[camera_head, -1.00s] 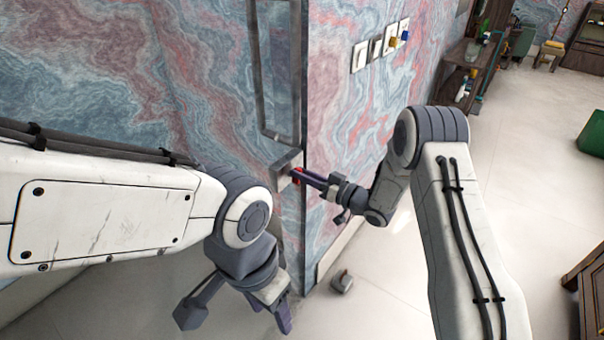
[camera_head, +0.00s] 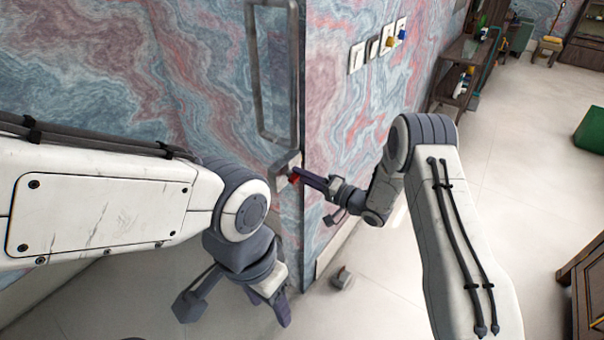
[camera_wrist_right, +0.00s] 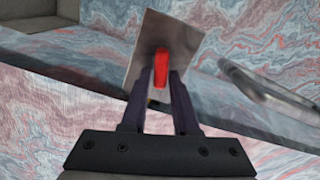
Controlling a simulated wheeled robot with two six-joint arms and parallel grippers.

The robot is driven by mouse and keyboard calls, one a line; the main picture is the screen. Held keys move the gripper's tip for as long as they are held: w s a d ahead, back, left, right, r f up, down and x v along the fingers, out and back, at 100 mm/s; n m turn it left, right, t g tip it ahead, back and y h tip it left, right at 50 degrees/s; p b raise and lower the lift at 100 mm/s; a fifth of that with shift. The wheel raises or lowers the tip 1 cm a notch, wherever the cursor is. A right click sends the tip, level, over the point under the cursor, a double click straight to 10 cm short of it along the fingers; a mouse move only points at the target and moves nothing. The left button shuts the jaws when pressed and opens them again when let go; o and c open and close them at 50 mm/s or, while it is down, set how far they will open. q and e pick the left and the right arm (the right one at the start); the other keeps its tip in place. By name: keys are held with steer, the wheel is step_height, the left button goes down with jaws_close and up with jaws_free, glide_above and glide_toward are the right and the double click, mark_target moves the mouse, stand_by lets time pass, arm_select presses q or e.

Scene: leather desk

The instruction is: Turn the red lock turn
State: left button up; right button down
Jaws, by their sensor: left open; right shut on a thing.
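The red lock turn (camera_head: 294,177) sits on a grey metal lock plate (camera_head: 285,161) at the wall's corner edge, below a long metal handle. My right gripper (camera_head: 301,174) reaches it from the right and is shut on it. In the right wrist view the red lock turn (camera_wrist_right: 161,68) stands between the purple fingertips (camera_wrist_right: 160,82), with the square metal plate (camera_wrist_right: 142,50) behind it, tilted in the picture. My left gripper (camera_head: 278,300) hangs low at the left of the corner, open and empty.
The metal handle (camera_head: 272,75) runs upright above the lock plate. Wall switches (camera_head: 373,48) are on the right wall. A small object (camera_head: 342,278) lies on the floor near the corner. A wooden cabinet (camera_head: 583,290) stands at lower right; the floor between is clear.

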steer(key=shift+d+f+m+p, duration=0.1)
steer(key=shift+m+p, duration=0.05)
steer(key=shift+m, duration=0.65)
steer(key=shift+f+m+p, duration=0.1)
steer(key=shift+m+p, duration=0.05)
steer(key=shift+m, duration=0.65)
steer(key=c, duration=0.7)
jaws_free()
steer(key=b+v, duration=0.1)
steer(key=v, duration=0.9)
steer(key=shift+d+b, duration=0.15)
steer(key=shift+b, duration=0.25)
steer(key=shift+s, duration=0.1)
